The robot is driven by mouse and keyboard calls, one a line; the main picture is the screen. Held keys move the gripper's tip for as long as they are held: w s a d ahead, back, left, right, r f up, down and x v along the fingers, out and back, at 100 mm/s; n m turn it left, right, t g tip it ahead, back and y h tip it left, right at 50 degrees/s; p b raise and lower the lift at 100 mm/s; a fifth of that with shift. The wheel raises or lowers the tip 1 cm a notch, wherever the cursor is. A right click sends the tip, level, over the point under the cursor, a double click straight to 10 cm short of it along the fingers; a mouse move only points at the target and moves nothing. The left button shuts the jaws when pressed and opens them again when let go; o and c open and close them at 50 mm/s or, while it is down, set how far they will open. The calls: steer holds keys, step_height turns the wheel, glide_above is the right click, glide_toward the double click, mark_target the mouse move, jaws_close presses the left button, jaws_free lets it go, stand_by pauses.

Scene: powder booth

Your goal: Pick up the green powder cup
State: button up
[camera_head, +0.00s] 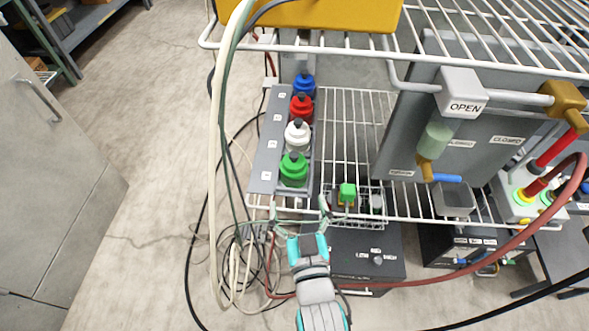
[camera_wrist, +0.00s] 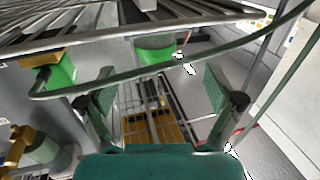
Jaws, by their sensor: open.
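The green powder cup (camera_head: 294,171) stands at the near end of a grey rack (camera_head: 264,150), with a dark cap on top. My gripper (camera_head: 290,208) is open and empty just on the near side of the cup, by the shelf's front edge. In the wrist view, which appears upside down, the cup (camera_wrist: 155,48) shows beyond and between the spread fingers (camera_wrist: 160,92). There is a gap between the fingers and the cup. A thin curved bar or cable (camera_wrist: 150,76) crosses the cup's picture and hides part of it.
White (camera_head: 298,135), red (camera_head: 301,108) and blue (camera_head: 303,85) cups stand behind the green one. A small green block (camera_head: 347,193) sits to the right in a wire basket. The upper wire shelf (camera_head: 320,45) overhangs the back. Cables (camera_head: 222,130) hang at left.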

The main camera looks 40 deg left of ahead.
mark_target(296, 179)
steer(key=x, duration=0.4)
steer(key=shift+w, duration=0.1)
steer(key=shift+w+d+x, duration=0.15)
steer(key=shift+x, duration=1.2)
steer(key=shift+w+d+x, duration=0.1)
steer(key=shift+w+x, duration=0.05)
steer(key=shift+x, duration=1.15)
steer(key=shift+r, duration=0.1)
steer(key=shift+c, duration=0.2)
steer(key=c, duration=1.1)
